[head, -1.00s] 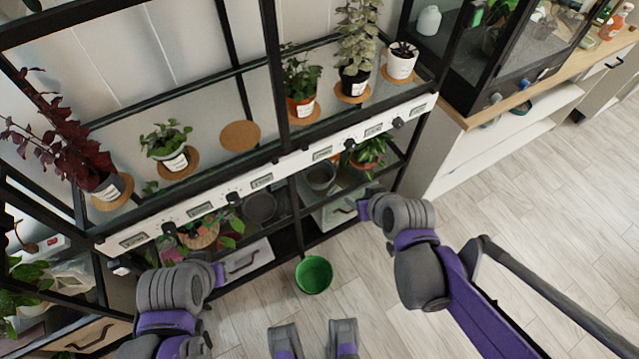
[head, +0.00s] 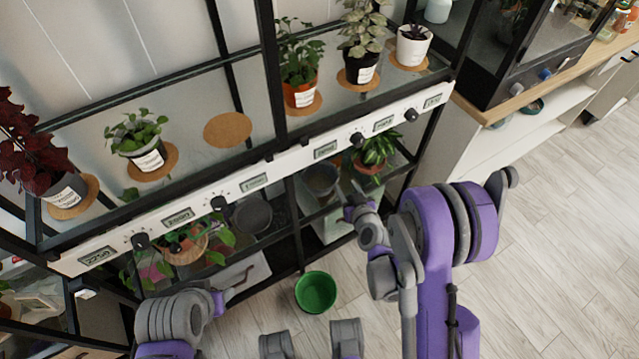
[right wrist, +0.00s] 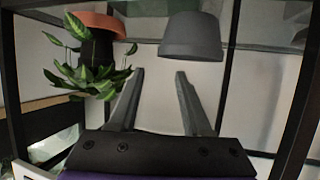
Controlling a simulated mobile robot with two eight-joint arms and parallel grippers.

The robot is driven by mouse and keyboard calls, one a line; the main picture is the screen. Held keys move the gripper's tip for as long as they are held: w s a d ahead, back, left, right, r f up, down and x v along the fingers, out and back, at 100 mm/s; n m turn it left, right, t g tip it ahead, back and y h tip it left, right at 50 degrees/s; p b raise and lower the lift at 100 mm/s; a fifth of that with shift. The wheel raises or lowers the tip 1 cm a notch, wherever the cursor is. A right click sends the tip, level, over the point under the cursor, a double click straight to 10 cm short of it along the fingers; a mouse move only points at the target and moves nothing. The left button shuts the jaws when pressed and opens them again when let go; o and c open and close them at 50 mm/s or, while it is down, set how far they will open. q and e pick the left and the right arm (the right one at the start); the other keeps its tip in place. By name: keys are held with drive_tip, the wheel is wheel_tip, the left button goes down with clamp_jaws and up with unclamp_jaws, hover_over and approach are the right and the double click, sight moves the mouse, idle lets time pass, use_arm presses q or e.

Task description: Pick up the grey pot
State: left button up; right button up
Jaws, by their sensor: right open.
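The grey pot (head: 320,180) stands on the lower shelf of the black rack, left of a leafy plant in a terracotta pot. In the right wrist view the grey pot (right wrist: 192,38) appears upside down, beyond the fingertips and nearer the right finger. My right gripper (head: 350,196) is at the rack's front, just right of and in front of the pot. Its two fingers (right wrist: 160,75) are open and empty, apart from the pot.
The terracotta-potted plant (head: 374,158) is close beside the grey pot. Another dark grey pot (head: 252,214) stands further left. The white control strip (head: 285,160) runs above the lower shelf. A green bucket (head: 316,292) stands on the floor in front.

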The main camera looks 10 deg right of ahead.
approach(333, 168)
drive_tip(key=shift+x, duration=1.1)
drive_tip(key=b+x, duration=0.1)
drive_tip(key=x, duration=0.4)
drive_tip(key=shift+d, duration=0.1)
drive_tip(key=shift+c, duration=0.3)
clamp_jaws()
